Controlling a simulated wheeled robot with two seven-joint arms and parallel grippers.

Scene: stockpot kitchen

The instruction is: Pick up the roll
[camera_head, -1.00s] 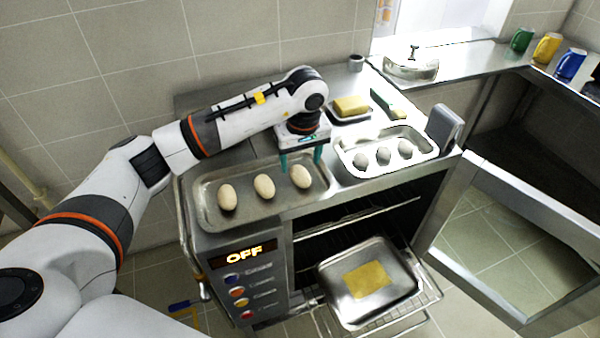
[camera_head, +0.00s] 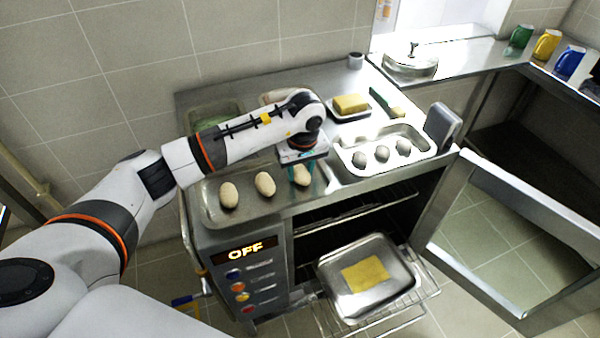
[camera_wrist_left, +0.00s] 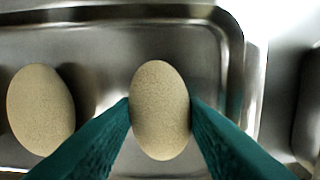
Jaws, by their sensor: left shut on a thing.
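Three pale tan rolls lie in a row in a metal tray (camera_head: 213,211) on the counter: a left roll (camera_head: 228,195), a middle roll (camera_head: 265,184) and a right roll (camera_head: 302,178). My left gripper (camera_head: 302,176) points down over the right roll, its teal fingers one on each side. In the left wrist view the fingers of my left gripper (camera_wrist_left: 160,112) are shut on the right roll (camera_wrist_left: 160,108), touching both its sides. The middle roll (camera_wrist_left: 41,109) shows beside it. The roll seems still at tray level. My right gripper is not in view.
A second tray (camera_head: 352,168) with three grey rolls stands to the right. Below, the oven door (camera_head: 520,240) is open, with a pan (camera_head: 368,308) on the pulled-out rack.

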